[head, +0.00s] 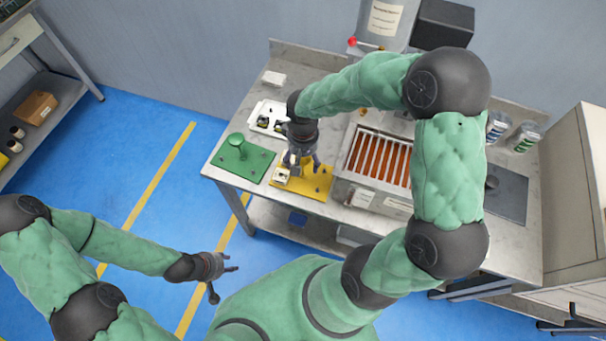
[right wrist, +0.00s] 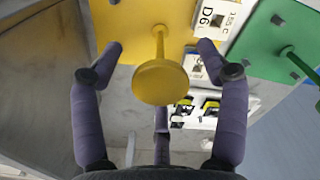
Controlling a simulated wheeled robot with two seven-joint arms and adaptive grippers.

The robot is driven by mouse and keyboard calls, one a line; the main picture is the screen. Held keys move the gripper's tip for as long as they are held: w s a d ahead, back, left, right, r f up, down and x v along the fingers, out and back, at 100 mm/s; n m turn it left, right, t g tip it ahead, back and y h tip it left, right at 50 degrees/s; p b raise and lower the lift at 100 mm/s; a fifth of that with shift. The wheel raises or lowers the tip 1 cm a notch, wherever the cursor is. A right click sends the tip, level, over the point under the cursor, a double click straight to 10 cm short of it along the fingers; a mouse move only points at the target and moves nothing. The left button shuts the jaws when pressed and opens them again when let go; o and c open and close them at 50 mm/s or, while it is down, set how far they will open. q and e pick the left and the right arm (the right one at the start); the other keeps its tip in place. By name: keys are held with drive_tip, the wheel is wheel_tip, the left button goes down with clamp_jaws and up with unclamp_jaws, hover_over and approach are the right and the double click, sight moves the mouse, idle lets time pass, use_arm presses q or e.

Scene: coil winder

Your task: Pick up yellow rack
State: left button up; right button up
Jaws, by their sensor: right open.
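The yellow rack (head: 318,190) is a flat yellow plate on the workbench, with an upright post topped by a round disc. In the right wrist view the yellow disc and post (right wrist: 160,82) stand in the middle, between my right gripper's fingers. My right gripper (head: 304,164) is open over the yellow rack and partly hides it in the head view. Its spread fingers (right wrist: 160,52) lie on either side of the post, with no clear contact. My left gripper (head: 230,270) is open and empty, over the floor in front of the bench.
A green rack (head: 252,164) with a similar post sits left of the yellow rack. White labelled pieces (right wrist: 203,62) lie near the yellow plate's edge. A white tray (head: 258,110) stands behind. A machine with orange-red coils (head: 380,158) stands close on the right.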

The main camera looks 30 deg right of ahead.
drive_tip(key=shift+c, duration=0.3)
clamp_jaws()
drive_tip(key=shift+r, duration=0.15)
